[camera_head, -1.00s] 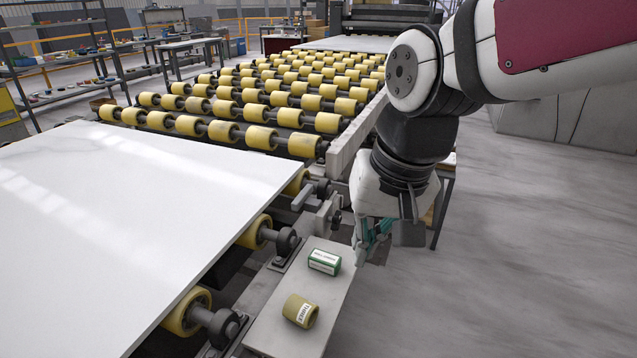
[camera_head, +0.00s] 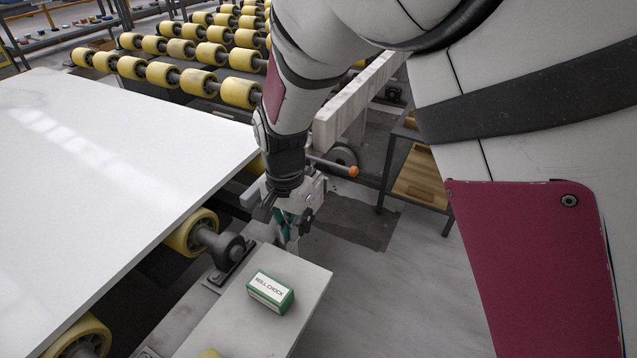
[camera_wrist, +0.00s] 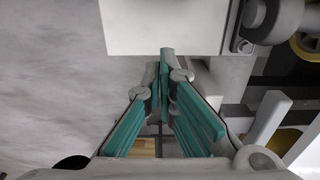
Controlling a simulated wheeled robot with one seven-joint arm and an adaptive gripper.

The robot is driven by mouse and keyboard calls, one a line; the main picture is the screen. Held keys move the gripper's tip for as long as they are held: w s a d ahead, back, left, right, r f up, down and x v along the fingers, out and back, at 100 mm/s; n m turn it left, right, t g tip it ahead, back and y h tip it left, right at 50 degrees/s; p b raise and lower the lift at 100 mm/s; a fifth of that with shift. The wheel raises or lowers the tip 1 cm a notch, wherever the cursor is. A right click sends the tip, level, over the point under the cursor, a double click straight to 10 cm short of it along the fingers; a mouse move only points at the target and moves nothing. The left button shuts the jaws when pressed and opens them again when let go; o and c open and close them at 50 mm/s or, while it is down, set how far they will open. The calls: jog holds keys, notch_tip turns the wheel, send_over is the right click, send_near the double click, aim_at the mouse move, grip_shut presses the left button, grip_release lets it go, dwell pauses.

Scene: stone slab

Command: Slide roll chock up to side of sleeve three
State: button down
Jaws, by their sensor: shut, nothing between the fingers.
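The roll chock (camera_head: 270,291) is a small green-and-white block with its name printed on top. It lies on the narrow grey ledge (camera_head: 305,295) in the head view. A sliver of a yellow sleeve (camera_head: 210,353) shows at the bottom edge, nearer than the chock; its label is out of view. My gripper (camera_head: 290,246) is shut and empty. It is at the far end of the ledge, beyond the chock and apart from it. In the wrist view the teal fingers (camera_wrist: 165,58) meet in front of the pale ledge end (camera_wrist: 160,28); no chock shows there.
A large white slab (camera_head: 100,190) lies on yellow rollers (camera_head: 192,233) left of the ledge. A roller shaft and bearing block (camera_head: 228,248) sit close to the ledge's left side. The floor (camera_head: 400,310) right of the ledge is clear. A small bench (camera_head: 420,185) stands behind.

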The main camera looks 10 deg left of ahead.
aim_at(295, 265)
notch_tip(295, 265, down, 10)
jog(key=shift+d+f+b, duration=0.1)
jog(key=shift+b, duration=0.9)
jog(key=s, duration=0.1)
jog(key=s+a, duration=0.1)
jog(key=shift+s+r, duration=0.25)
jog(key=shift+s, duration=0.05)
jog(key=shift+s+a, duration=0.2)
jog(key=shift+s, duration=0.45)
jog(key=s+a+p, duration=0.1)
jog(key=s+p, duration=0.1)
jog(key=s, duration=0.1)
jog(key=s+a+p, duration=0.1)
jog(key=s+p, duration=0.1)
jog(key=s, duration=0.1)
jog(key=s+a+p, duration=0.1)
jog(key=s+p, duration=0.1)
jog(key=s, duration=0.2)
jog(key=shift+a+r, duration=0.1)
jog(key=shift+a, duration=0.1)
jog(key=shift+s+a, duration=0.15)
jog(key=shift+s, duration=0.1)
